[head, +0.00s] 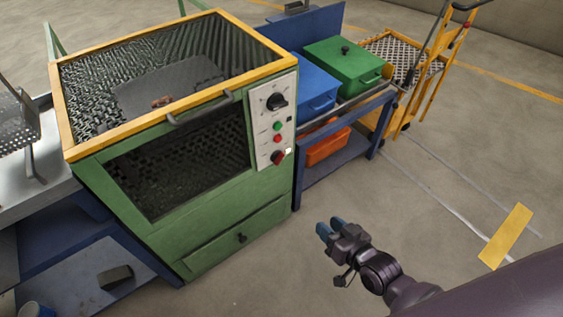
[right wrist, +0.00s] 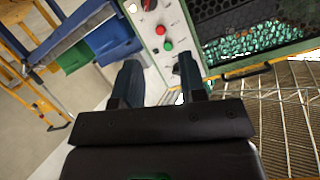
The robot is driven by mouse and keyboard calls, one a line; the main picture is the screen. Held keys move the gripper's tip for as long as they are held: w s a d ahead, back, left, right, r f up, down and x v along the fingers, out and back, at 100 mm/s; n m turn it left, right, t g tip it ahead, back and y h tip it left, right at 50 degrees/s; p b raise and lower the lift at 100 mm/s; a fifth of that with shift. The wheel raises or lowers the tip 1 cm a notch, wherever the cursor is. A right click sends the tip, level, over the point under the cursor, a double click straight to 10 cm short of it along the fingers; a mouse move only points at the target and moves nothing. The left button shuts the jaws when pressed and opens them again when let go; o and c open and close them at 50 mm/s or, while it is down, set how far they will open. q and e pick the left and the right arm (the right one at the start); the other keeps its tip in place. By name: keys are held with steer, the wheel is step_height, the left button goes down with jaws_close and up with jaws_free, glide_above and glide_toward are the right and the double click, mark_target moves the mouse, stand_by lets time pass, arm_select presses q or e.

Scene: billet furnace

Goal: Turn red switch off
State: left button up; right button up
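The red switch (head: 278,157) is a red and black knob at the bottom of the pale control panel (head: 262,130) on the green furnace (head: 215,213). Above it on the panel are a red button (head: 277,139), a green button (head: 277,125) and a black knob (head: 277,101). My right gripper (head: 331,227) is open and empty, below and right of the panel, apart from it. In the right wrist view, the panel appears upside down beyond the open fingers (right wrist: 157,72), with the red switch (right wrist: 148,5) at the top edge. My left gripper is not in view.
A blue bench (head: 342,140) right of the furnace holds a blue bin (head: 315,88) and a green lidded bin (head: 345,62), with an orange bin (head: 326,148) below. A yellow cart (head: 428,85) stands behind. The floor around my right gripper is clear.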

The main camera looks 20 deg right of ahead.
steer(key=w+a+f+m+t+y+b, duration=0.15)
steer(key=w+f+b, duration=0.35)
steer(key=w, duration=0.5)
steer(key=m+t+b, duration=0.2)
steer(key=m, duration=0.1)
glide_toward(279, 159)
arm_select(q)
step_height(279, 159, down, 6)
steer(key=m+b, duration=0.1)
steer(key=b, duration=0.1)
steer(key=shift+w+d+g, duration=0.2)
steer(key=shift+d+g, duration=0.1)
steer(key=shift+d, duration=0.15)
arm_select(e)
steer(key=x, duration=0.8)
steer(key=shift+w+d, duration=0.25)
steer(key=shift+d, duration=0.1)
steer(key=shift+y, duration=0.25)
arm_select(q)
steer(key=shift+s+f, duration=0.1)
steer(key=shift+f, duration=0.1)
arm_select(e)
jaws_close()
